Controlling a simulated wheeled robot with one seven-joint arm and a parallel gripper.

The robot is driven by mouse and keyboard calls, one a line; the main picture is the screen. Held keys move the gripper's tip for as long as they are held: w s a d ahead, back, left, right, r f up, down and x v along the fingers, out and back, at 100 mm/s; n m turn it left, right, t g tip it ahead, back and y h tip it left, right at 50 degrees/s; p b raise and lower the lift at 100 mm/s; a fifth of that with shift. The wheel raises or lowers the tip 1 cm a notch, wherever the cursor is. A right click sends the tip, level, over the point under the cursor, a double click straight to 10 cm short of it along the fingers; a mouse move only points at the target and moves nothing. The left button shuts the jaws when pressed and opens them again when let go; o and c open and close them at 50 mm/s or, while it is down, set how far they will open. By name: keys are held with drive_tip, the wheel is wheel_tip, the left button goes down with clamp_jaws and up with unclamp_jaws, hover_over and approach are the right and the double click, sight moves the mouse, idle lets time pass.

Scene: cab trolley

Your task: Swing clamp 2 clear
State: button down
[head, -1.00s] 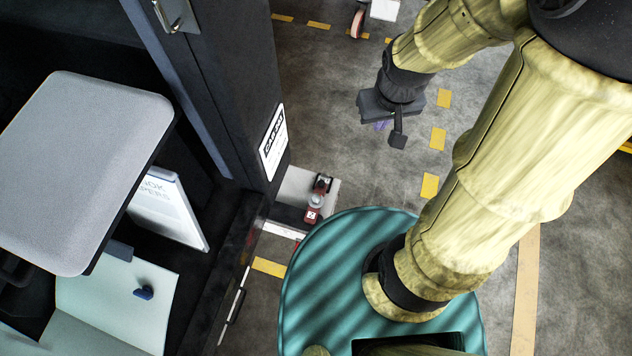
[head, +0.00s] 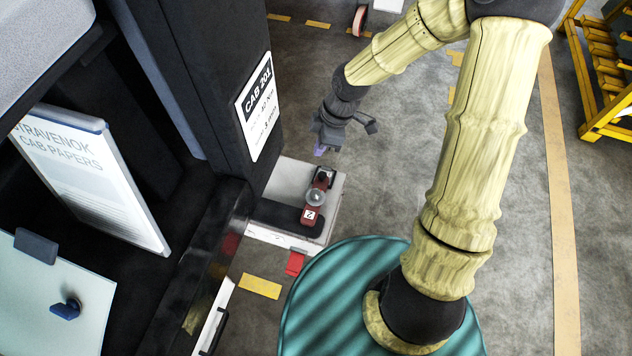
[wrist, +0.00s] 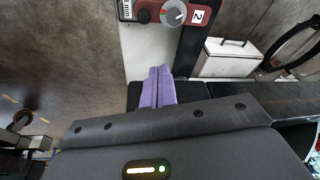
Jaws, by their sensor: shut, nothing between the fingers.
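Clamp 2 is a red clamp with a dark end, a round grey dial and a white "2" label. It lies on the light corner block beside the cab post in the head view (head: 311,212). At the top of the wrist view it also shows, with its dial and label (wrist: 198,16). My gripper has purple fingers, seen in the head view (head: 320,150) just beyond the clamp's far end. In the wrist view the fingers (wrist: 158,88) are together and empty, apart from the clamp in the picture. The clamp's underside is hidden.
The dark cab post with a "CAB 201" sign (head: 258,105) stands left of the clamp. A dark arm (head: 283,217) lies under the clamp's near end. A red piece (head: 295,263) hangs below the block. Open grey floor (head: 400,150) lies to the right.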

drive_tip(key=f, duration=0.1)
drive_tip(key=a+f+n+b, duration=0.1)
drive_tip(key=w+f, duration=0.1)
drive_tip(key=shift+a+f+n+y, duration=0.15)
drive_tip(key=shift+a+n+y, duration=0.15)
drive_tip(key=shift+y, duration=0.1)
drive_tip(key=shift+f, duration=0.1)
drive_tip(key=b, duration=0.5)
hover_over(316, 180)
drive_tip(key=a, duration=0.4)
drive_tip(key=f, duration=0.9)
drive_tip(key=shift+s+d, duration=0.1)
drive_tip(key=shift+s, duration=0.15)
drive_tip(key=shift+f, duration=0.35)
drive_tip(key=shift+w+d+f+b, duration=0.15)
drive_tip(key=shift+d+b, duration=0.1)
drive_tip(key=shift+d, duration=0.7)
drive_tip(key=shift+w+d+b, duration=0.1)
drive_tip(key=shift+d+b, duration=0.15)
drive_tip(key=shift+d, duration=0.7)
